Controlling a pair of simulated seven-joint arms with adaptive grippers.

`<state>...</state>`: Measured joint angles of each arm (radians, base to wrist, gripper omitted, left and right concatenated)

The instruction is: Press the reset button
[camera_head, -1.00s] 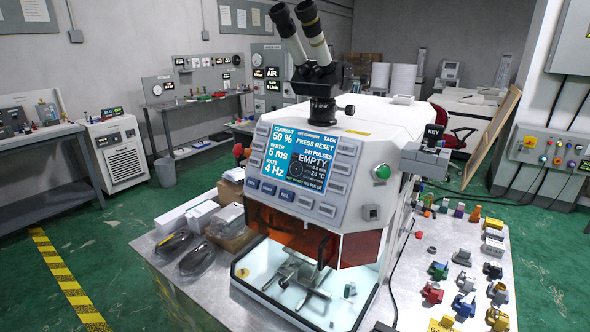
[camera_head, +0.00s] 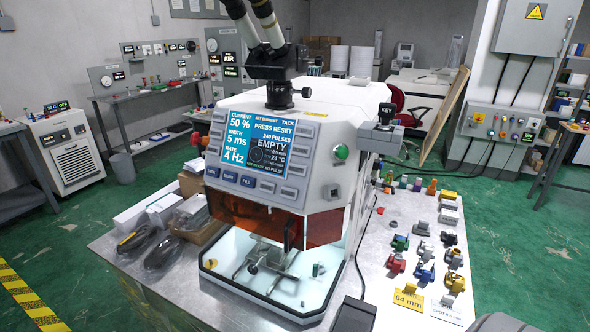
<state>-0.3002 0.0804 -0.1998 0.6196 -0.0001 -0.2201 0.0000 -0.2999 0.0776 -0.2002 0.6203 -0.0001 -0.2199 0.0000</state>
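The white bench machine (camera_head: 300,115) stands on the metal table with a blue screen (camera_head: 256,146) that reads "PRESS RESET" and "EMPTY". A round green button (camera_head: 341,152) sits on the machine's right face. A red knob (camera_head: 195,139) shows at its left side. I cannot tell which of these is the reset button. Neither of my grippers is in view.
A box marked "KEY" (camera_head: 386,113) juts out at the machine's right. A microscope (camera_head: 270,60) rises above it. Bagged dark items (camera_head: 162,252) lie left. A black box (camera_head: 353,316) is at the front edge.

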